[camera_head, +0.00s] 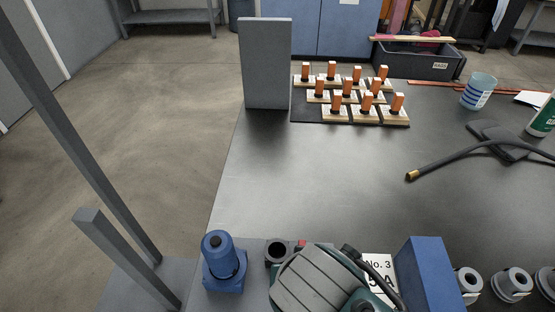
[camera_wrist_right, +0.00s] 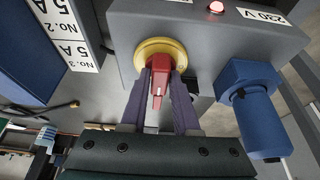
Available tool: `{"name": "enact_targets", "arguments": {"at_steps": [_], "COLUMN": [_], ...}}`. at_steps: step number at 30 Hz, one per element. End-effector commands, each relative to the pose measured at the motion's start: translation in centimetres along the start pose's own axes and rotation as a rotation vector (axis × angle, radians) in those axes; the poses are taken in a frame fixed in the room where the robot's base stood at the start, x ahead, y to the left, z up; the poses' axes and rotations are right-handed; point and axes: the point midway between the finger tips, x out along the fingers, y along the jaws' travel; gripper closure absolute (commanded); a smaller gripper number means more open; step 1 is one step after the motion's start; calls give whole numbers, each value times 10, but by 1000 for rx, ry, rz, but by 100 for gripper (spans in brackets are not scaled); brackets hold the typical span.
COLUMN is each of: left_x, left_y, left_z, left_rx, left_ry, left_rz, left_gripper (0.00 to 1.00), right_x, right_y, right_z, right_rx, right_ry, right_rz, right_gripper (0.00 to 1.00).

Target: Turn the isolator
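The isolator is a red handle (camera_wrist_right: 158,82) on a yellow round plate (camera_wrist_right: 150,53), mounted on a grey box (camera_wrist_right: 205,35) in the right wrist view. My right gripper (camera_wrist_right: 161,80) has its two dark fingers on either side of the red handle, close in against it. The handle's narrow end points down between the fingers, toward the gripper body. In the head view my right gripper's green and grey body (camera_head: 318,279) covers the isolator, and its fingertips are hidden. My left gripper is not in view.
A blue connector (camera_wrist_right: 251,105) sits beside the isolator, under a 230 V label; a red lamp (camera_wrist_right: 216,7) is above. A blue block (camera_head: 428,275) stands close to my right gripper. Wooden blocks with orange tops (camera_head: 347,88) and a black hose (camera_head: 460,158) are farther back.

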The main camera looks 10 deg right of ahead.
Motion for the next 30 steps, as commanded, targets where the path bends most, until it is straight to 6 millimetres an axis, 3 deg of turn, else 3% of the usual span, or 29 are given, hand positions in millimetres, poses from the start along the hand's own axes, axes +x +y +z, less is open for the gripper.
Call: {"name": "enact_targets", "arguments": {"at_steps": [1, 6, 15, 24, 30], "left_x": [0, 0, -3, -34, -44], "left_y": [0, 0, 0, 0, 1], "left_z": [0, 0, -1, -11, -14], "left_rx": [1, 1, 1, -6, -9], "left_ry": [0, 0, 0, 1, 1], "left_rz": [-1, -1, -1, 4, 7], "left_gripper": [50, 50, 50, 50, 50], "right_x": [0, 0, -5, -61, -91], "right_y": [0, 0, 0, 0, 0], "right_z": [0, 0, 0, -1, 0], "right_rx": [0, -1, -1, 2, 0], "right_ry": [1, 0, -1, -1, -1], "right_rz": [0, 0, 0, -2, -2], "right_gripper": [64, 45, 45, 45, 45]}}
